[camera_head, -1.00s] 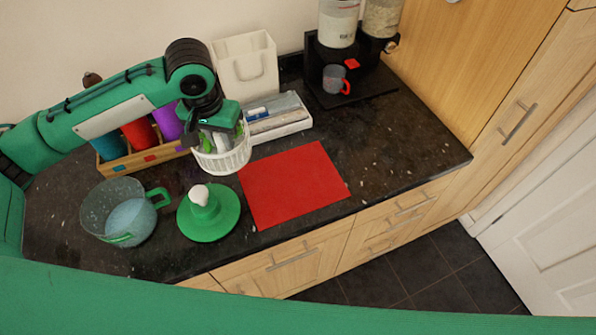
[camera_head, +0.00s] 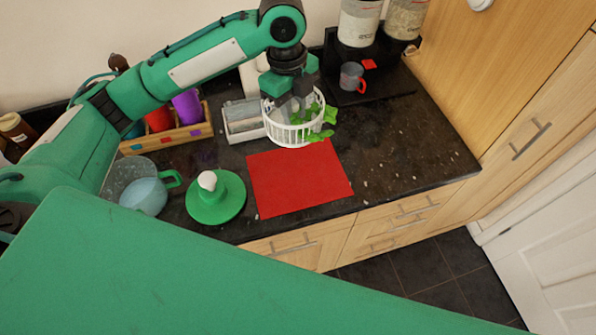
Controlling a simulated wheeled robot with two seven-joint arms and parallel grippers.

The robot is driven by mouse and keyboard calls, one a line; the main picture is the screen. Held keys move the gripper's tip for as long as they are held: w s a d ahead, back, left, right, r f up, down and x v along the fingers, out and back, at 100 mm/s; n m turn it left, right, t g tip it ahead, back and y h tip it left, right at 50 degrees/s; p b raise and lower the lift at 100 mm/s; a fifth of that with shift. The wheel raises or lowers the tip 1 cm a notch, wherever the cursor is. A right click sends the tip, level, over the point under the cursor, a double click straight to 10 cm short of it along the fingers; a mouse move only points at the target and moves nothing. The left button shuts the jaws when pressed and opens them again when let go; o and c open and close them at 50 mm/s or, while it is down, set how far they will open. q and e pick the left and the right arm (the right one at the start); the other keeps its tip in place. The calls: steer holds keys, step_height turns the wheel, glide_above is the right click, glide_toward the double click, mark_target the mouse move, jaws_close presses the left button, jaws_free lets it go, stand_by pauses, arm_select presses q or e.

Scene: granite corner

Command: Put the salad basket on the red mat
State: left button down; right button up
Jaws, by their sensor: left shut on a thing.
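The white slatted salad basket (camera_head: 287,134) holds green leaves (camera_head: 322,117), some poking out at its right side. My left gripper (camera_head: 290,103) is over the basket and shut on it; its fingertips are partly hidden by the basket and leaves. The basket shows at the far edge of the red mat (camera_head: 300,182), which lies flat and bare on the dark counter. I cannot tell how high the basket is above the counter. My right gripper is not in view.
A grey-white tray (camera_head: 243,121) and a crate of cups (camera_head: 180,137) stand behind. A dispenser with a cup (camera_head: 352,76) is at the back right. Counter right of the mat is clear.

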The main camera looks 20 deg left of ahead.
arm_select(q)
steer(key=m, duration=0.1)
steer(key=r+m, duration=0.1)
steer(key=m, duration=0.1)
steer(key=shift+d+m, duration=0.3)
steer(key=shift+d, duration=0.1)
steer(key=shift+f+m+p, duration=0.3)
steer(key=shift+f+p, duration=0.1)
step_height(320, 180, down, 19)
steer(key=p, duration=0.5)
steer(key=shift+s, duration=0.1)
steer(key=shift+f, duration=0.2)
